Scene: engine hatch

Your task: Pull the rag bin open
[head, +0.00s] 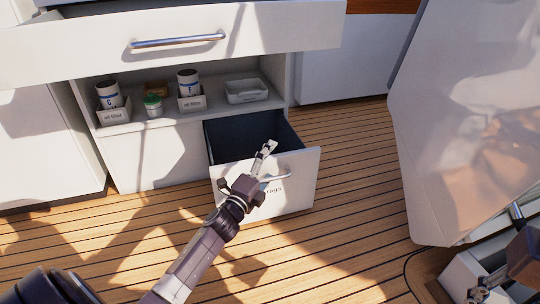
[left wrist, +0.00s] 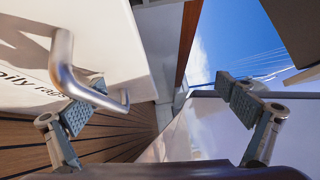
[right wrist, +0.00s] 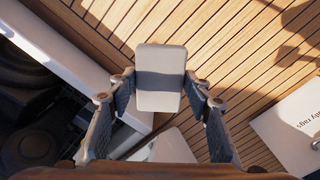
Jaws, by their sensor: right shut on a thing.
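The rag bin (head: 300,165) is a white drawer low at the right of the cabinet. It stands pulled out, with its dark inside showing. Its front carries a metal bar handle (head: 289,176) and lettering partly hidden by my left arm. My left gripper (head: 256,170) is at the bin front by the handle. In the left wrist view its fingers are wide apart; the handle (left wrist: 88,90) passes close by one finger, and I cannot tell whether they touch. My right gripper (right wrist: 160,95) is shut on a pale block with a grey band (right wrist: 160,58), away from the bin.
An upper drawer (head: 100,50) with a bar handle juts out above. A large pale raised panel (head: 460,110) stands at right, above an open floor hatch. Plank floor (head: 350,200) is clear before the bin.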

